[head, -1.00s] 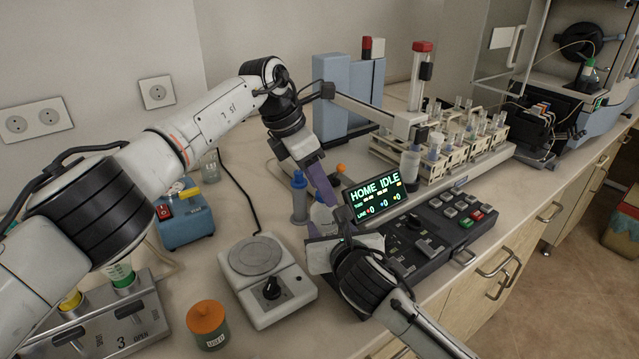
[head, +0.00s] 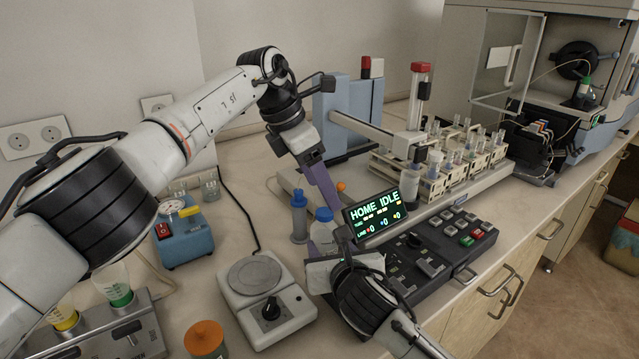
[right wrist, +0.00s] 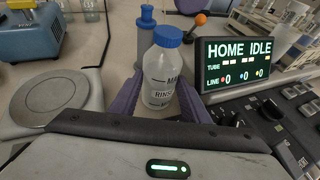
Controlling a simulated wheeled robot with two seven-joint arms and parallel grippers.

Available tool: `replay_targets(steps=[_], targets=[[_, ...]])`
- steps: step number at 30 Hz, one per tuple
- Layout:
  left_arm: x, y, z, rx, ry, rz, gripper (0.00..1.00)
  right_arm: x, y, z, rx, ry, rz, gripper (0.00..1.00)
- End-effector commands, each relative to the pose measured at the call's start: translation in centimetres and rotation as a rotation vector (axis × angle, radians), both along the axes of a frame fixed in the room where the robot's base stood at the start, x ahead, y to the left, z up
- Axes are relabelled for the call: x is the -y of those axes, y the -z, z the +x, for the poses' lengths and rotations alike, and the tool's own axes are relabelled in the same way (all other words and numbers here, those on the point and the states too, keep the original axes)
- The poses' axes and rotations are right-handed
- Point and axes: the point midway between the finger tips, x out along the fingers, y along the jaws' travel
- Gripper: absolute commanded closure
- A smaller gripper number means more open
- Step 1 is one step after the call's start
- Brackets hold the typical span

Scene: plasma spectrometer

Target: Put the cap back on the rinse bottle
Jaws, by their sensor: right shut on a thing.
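The rinse bottle (right wrist: 160,80) is white and translucent, marked "RINSE", and stands upright in the right wrist view. A blue cap (right wrist: 168,36) sits level on its neck. The purple fingers of my right gripper (right wrist: 157,100) are shut on the bottle from both sides. In the head view the blue cap (head: 323,214) shows just above my right gripper (head: 325,240). My left gripper (head: 328,195) points down from above, close to the cap in the picture. Its fingers show edge-on, so their opening is unclear.
A grey bottle with a blue top (head: 299,212) stands behind the rinse bottle. The lit display (head: 375,213) and control panel (head: 440,245) are close on the right. A hotplate (head: 265,300) and an orange-lidded jar (head: 205,340) are at front left. Tube racks (head: 435,185) stand behind.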

Motion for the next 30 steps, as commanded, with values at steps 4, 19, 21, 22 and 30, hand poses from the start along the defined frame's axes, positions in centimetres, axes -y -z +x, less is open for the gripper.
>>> replay_targets(steps=[4,19,21,22,30], targets=[[-0.1,-0.2,0.0,0.001,0.0,-0.001,0.32,0.0,0.1,0.0,-0.002,0.001,-0.001,1.0],[-3.3,-8.6,-1.5,0.004,-0.002,0.0,0.32,0.0,0.1,0.0,-0.002,0.001,-0.001,1.0],[-3.7,-9.5,-1.7,0.003,-0.001,0.0,0.32,0.0,0.1,0.0,-0.002,0.0,0.0,1.0],[-3.8,-9.9,-1.7,0.003,-0.001,0.0,0.32,0.0,0.1,0.0,-0.002,0.0,0.0,1.0],[-4.3,-11.1,-2.0,0.0,0.0,0.0,0.32,0.0,0.1,0.0,-0.002,0.0,0.0,1.0]])
